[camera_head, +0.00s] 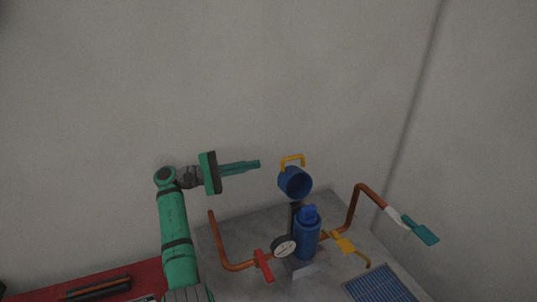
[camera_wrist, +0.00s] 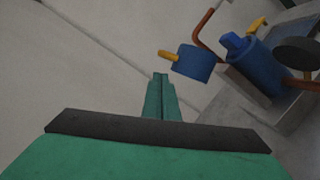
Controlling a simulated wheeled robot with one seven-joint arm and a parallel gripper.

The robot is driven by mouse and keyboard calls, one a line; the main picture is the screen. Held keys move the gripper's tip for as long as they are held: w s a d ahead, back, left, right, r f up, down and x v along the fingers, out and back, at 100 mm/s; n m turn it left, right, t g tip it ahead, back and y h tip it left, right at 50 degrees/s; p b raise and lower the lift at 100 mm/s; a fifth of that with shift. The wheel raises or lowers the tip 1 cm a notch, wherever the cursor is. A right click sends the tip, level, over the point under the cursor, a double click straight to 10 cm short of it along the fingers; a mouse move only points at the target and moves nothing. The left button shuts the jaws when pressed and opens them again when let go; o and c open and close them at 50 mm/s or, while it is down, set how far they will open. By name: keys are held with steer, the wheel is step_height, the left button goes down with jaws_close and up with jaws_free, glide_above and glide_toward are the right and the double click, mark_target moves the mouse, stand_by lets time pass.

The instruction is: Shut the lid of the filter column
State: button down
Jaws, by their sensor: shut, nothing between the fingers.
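The filter column (camera_head: 306,243) is a blue cylinder standing on the grey bench, with a smaller blue piece (camera_head: 309,213) at its top. Its blue lid (camera_head: 294,183) is raised above the column, tilted, with its hollow side partly facing the camera. A yellow handle (camera_head: 293,159) is on the lid. My gripper (camera_head: 258,164) is shut and empty, to the left of the lid and about level with the handle, apart from it in the picture. In the wrist view, the lid (camera_wrist: 194,64) and column (camera_wrist: 255,65) lie beyond and right of my gripper's fingertips (camera_wrist: 160,76).
Copper pipes (camera_head: 213,232) run on both sides of the column. A red valve handle (camera_head: 263,265), a round gauge (camera_head: 284,246) and a yellow valve handle (camera_head: 343,243) sit close around it. A blue grid panel (camera_head: 379,287) lies at front right. The wall (camera_head: 120,90) is behind.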

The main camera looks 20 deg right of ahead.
steer(key=x, duration=0.9)
steer(key=shift+d, duration=0.4)
steer(key=shift+s+r, duration=0.1)
